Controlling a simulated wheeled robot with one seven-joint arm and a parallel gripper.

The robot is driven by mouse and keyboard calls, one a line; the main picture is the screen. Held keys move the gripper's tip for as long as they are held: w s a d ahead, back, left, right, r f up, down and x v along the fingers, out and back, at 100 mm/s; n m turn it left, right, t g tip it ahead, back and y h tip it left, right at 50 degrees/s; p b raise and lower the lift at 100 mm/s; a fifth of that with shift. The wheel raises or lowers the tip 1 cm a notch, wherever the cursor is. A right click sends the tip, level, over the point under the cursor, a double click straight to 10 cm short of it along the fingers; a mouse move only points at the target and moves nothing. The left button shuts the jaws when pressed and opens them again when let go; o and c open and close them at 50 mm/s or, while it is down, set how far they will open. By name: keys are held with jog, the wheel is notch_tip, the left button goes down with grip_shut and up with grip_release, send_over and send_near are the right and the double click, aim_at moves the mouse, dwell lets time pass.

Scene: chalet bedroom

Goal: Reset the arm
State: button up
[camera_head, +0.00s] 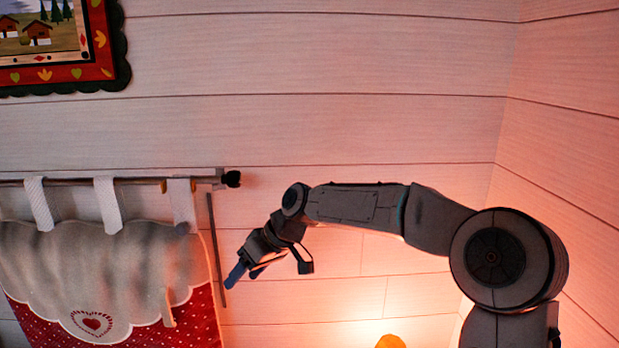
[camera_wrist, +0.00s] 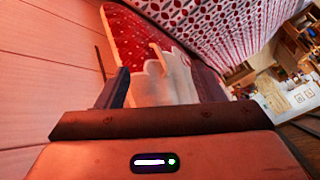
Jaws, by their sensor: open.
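My arm reaches in from the right in the head view, bent at its joints, in front of a pale plank wall. My gripper (camera_head: 256,274) hangs at its left end, pointing down and left, beside the right edge of the curtain. It is open, with nothing seen between the fingers. In the wrist view the two dark fingers of my gripper (camera_wrist: 160,88) stand apart, with the red and white curtain visible between them. The fingertips appear clear of the cloth, though the exact gap is hard to judge.
A curtain (camera_head: 90,265) hangs from a rod (camera_head: 75,182) at the left. A framed picture (camera_head: 45,40) is above it. A glowing orange lamp (camera_head: 390,341) shows at the bottom. The plank wall (camera_head: 330,110) is bare above my arm. Cluttered furniture (camera_wrist: 285,95) is blurred at the wrist view's right.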

jog(key=s+d+f+m+t+h, duration=0.1)
jog(key=s+d+m+h, duration=0.2)
jog(key=s+d, duration=0.9)
jog(key=s+d+f+m+t+h, duration=0.2)
jog(key=s+d+m+h, duration=0.2)
jog(key=s+d, duration=0.9)
jog(key=d+m, duration=0.3)
jog(key=shift+d+f+m, duration=0.2)
jog(key=shift+f+m, duration=0.1)
jog(key=shift+m, duration=0.1)
jog(key=shift+s, duration=0.1)
